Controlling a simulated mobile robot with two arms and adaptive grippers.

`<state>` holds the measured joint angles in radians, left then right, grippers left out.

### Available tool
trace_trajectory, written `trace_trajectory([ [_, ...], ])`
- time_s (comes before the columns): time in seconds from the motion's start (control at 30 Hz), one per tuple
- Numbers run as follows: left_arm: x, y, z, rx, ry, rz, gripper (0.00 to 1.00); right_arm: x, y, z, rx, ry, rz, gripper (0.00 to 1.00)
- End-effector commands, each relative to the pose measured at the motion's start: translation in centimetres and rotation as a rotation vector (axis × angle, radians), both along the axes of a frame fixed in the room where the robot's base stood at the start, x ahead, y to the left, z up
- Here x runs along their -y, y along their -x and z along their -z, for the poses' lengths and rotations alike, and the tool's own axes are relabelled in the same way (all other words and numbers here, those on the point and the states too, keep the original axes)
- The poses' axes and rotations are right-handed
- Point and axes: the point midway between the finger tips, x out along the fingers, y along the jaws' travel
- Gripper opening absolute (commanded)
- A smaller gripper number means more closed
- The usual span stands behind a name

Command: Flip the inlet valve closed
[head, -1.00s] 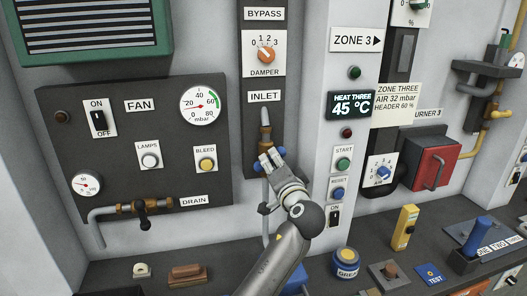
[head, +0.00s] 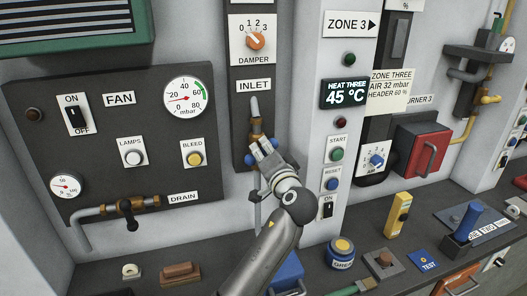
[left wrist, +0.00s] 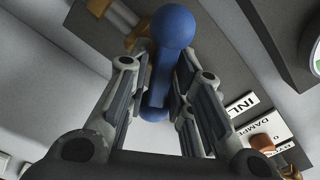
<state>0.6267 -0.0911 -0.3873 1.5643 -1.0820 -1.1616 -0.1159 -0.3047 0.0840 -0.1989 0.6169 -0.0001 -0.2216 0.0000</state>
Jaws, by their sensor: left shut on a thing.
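The inlet valve has a brass body (head: 257,130) on a pipe below the INLET label (head: 254,86). Its blue handle (head: 248,159) has rounded ends and is mostly hidden behind my fingers in the head view. In the left wrist view the blue handle (left wrist: 173,27) lies lengthwise between the two fingers, with a ball end beyond the tips. My left gripper (head: 266,149) is at the valve, shut on this handle. Which way the handle points on the pipe is hard to tell. My right gripper is not in view.
The fan panel (head: 100,160) with a drain valve (head: 126,207) is on the left. The zone column with START (head: 337,154) and RESET (head: 331,184) buttons stands close to the right of my gripper.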

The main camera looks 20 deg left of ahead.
Motion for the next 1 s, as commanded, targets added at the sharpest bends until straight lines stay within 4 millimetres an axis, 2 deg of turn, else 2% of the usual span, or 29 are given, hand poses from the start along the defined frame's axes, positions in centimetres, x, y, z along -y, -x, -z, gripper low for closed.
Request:
trace_trajectory([
  [0.47,-0.1,0.0,0.0,-0.052,-0.075,-0.002,0.00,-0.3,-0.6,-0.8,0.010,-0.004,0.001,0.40],
  [1.0,-0.1,-0.1,0.1,-0.253,-0.371,-0.002,0.00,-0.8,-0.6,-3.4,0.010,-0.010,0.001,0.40],
])
